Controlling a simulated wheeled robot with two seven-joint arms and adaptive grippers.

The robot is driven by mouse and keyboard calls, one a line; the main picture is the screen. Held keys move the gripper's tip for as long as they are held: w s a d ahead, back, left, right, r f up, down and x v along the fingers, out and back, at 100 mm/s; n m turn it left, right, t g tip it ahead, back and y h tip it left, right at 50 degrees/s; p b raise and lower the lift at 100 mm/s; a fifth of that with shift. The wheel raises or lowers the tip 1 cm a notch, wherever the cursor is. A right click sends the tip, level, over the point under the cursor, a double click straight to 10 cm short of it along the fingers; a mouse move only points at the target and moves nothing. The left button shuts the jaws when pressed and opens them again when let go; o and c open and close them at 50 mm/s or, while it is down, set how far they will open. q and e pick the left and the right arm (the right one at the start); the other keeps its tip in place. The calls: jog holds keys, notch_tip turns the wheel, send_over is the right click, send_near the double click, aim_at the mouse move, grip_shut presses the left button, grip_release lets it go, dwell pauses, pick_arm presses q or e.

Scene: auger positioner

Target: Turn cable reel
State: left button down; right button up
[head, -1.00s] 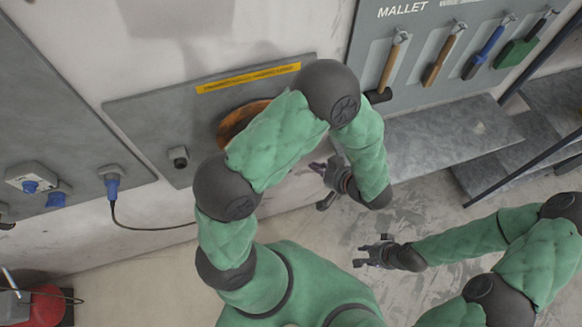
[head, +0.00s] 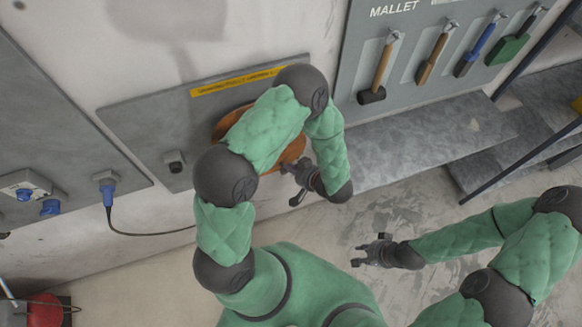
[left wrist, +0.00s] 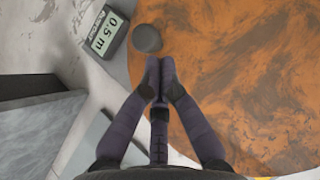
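The cable reel shows as a round orange-brown disc (head: 296,150) on a grey wall panel, partly hidden behind my left arm in the head view. In the left wrist view its mottled orange face (left wrist: 250,75) fills the right side. A dark round knob (left wrist: 147,38) stands near the reel's left edge, just beyond my fingertips. My right gripper (head: 370,250) is open and empty, away from the wall.
A small length display (left wrist: 107,33) reading 0.5 m is beside the reel. A yellow label strip (head: 232,82) is above the reel. A tool board (head: 425,60) holds a mallet (head: 377,75) and other tools. A grey bench (head: 430,145) lies below it. A blue plug (head: 107,190) with a cable is left.

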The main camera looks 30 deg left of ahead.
pick_arm(q)
jog(key=shift+s+a+f+m+g+y, duration=0.2)
jog(key=shift+s+f+m+g+y, duration=0.1)
jog(key=shift+f, duration=0.15)
dwell(0.5)
jog(key=shift+s+a+f+m+g+y, duration=0.2)
jog(key=shift+f+m+g+y, duration=0.2)
jog(key=s+a+f+m+g+y, duration=0.1)
jog(key=s+a+f+y, duration=0.1)
jog(key=s+a, duration=0.2)
jog(key=shift+s+a+f+m, duration=0.25)
jog(key=shift+s+m, duration=0.15)
jog(key=shift+s, duration=0.2)
dwell(0.4)
dwell(0.3)
